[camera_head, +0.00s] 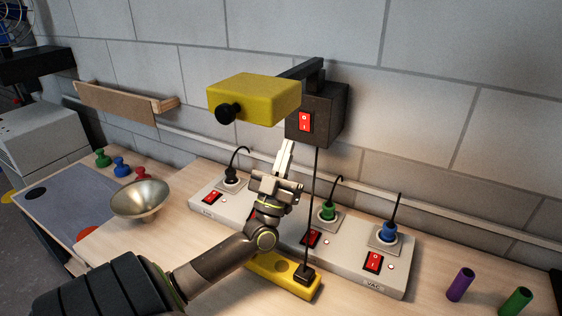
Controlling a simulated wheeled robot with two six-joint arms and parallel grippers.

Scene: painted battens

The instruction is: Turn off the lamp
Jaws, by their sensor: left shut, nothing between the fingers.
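A wall lamp has a yellow head (254,99) with a black knob (228,113), held by a black arm from a dark box (330,108). A red rocker switch (306,121) marked O and I is on the box's front. No bright light shows from the lamp head, and its underside is hidden. My left gripper (287,150) is shut and empty, fingers pointing up, just below and left of the red switch. A small gap seems to lie between the fingertips and the box. My right gripper is out of view.
A cord (314,190) runs from the box to a plug in a yellow block (262,267). Behind my arm, a grey power strip (398,282) holds black, green and blue plugs and red switches. A metal bowl (140,203) stands left; purple (460,285) and green (515,303) cylinders stand right.

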